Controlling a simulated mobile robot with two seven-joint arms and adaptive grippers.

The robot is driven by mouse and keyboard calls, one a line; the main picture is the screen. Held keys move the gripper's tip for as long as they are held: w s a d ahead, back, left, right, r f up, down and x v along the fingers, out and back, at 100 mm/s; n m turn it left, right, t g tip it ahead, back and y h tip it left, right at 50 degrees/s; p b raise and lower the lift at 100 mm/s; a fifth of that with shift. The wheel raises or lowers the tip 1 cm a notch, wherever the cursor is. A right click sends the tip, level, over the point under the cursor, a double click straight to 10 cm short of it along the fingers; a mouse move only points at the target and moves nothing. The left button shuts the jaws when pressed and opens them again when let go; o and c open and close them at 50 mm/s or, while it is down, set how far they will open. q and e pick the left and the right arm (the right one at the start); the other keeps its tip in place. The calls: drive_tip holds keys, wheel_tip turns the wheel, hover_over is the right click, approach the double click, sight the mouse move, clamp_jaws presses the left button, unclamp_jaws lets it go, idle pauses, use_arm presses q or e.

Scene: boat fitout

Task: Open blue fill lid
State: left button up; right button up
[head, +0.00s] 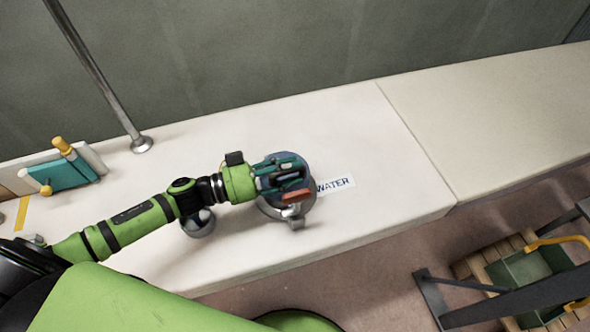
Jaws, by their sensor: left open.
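The blue fill lid (273,160) is mostly hidden under my left gripper. Only parts of its blue-grey rim and a grey metal base (305,205) show around the gripper. My left gripper (297,181) is open and directly over the lid in this view. I cannot tell whether its fingers touch the lid. A small metal latch-like part (295,222) sticks out at the front of the fitting. My right gripper is not in view.
A metal post (98,75) rises from the deck at the left. A round metal fitting (198,224) sits under my left arm. A teal block with yellow knobs (62,172) is at the far left. A green crate (528,268) stands lower right, and the right deck is clear.

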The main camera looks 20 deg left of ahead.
use_arm(q)
drive_tip(key=shift+w+d, duration=0.4)
drive_tip(key=shift+d, duration=0.2)
clamp_jaws()
drive_tip(key=shift+r, duration=0.1)
